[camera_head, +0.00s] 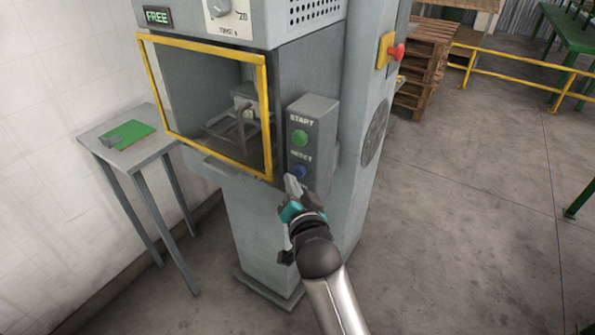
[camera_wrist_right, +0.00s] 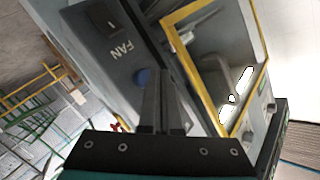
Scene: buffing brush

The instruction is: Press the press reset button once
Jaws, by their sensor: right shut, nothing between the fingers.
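The blue reset button (camera_head: 300,171) sits under the label RESET on the grey control box (camera_head: 316,115) at the right front of the press. A green start button (camera_head: 300,138) is above it. My right gripper (camera_head: 291,183) is shut and empty, its tips just below and left of the reset button. In the right wrist view a blue button (camera_wrist_right: 143,77) shows just left of my shut fingertips (camera_wrist_right: 161,72). I cannot tell whether the tips touch it. My left gripper is not in view.
The yellow-framed press opening (camera_head: 265,95) is left of the control box. A red emergency knob (camera_head: 396,51) is on the right side of the press. A small table (camera_head: 160,152) with a green pad (camera_head: 128,134) stands left.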

